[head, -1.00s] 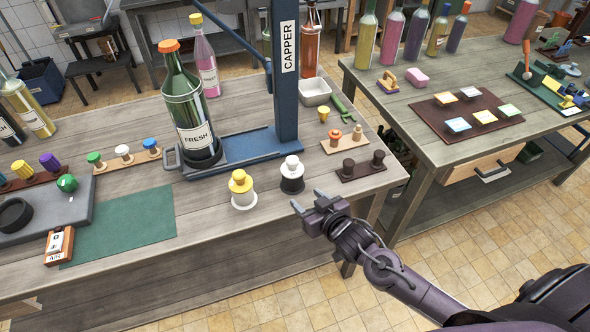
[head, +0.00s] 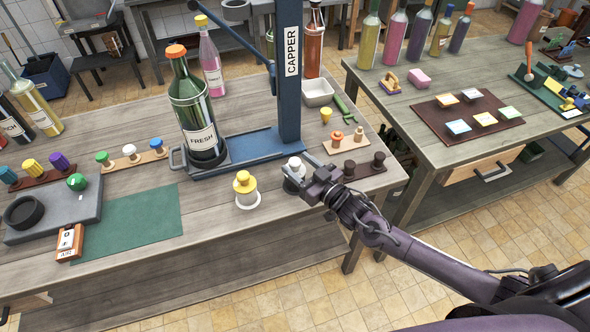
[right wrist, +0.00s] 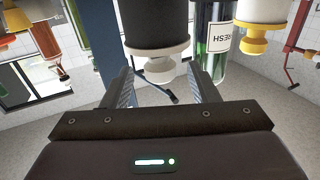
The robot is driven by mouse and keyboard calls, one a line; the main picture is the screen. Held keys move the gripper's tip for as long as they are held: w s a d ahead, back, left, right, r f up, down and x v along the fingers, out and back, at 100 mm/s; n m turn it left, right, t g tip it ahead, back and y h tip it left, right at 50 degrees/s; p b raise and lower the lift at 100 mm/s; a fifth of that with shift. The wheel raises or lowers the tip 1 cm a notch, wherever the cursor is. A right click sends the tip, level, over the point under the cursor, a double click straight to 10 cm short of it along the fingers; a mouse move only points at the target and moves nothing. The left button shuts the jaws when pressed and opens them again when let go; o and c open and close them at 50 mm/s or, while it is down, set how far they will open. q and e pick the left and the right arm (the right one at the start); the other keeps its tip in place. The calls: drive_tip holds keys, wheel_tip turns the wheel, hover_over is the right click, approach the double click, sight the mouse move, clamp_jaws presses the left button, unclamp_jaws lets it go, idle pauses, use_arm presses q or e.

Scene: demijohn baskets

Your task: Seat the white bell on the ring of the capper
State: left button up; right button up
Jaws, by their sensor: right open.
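The white bell (head: 294,166), with a white knob and black band, stands on the bench right of a yellow-knobbed bell. My right gripper (head: 304,179) is open at this bell and partly hides it. In the right wrist view its white knob (right wrist: 154,70) shows between the open fingers, without visible grip. The blue capper (head: 289,85) stands behind. A grey ring (head: 236,9) shows near its top, cut by the picture edge; I cannot tell how it is attached. The green FRESH bottle (head: 193,110) stands on the capper's base. My left gripper is out of view.
The yellow-knobbed bell (head: 245,189) is close on the left. A dark strip with two brown stoppers (head: 362,168) lies just right of my right gripper. A green mat (head: 128,225) and a grey slab (head: 50,218) lie at the left. A second table stands at the right.

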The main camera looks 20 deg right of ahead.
drive_tip(key=shift+x, duration=1.1)
clamp_jaws()
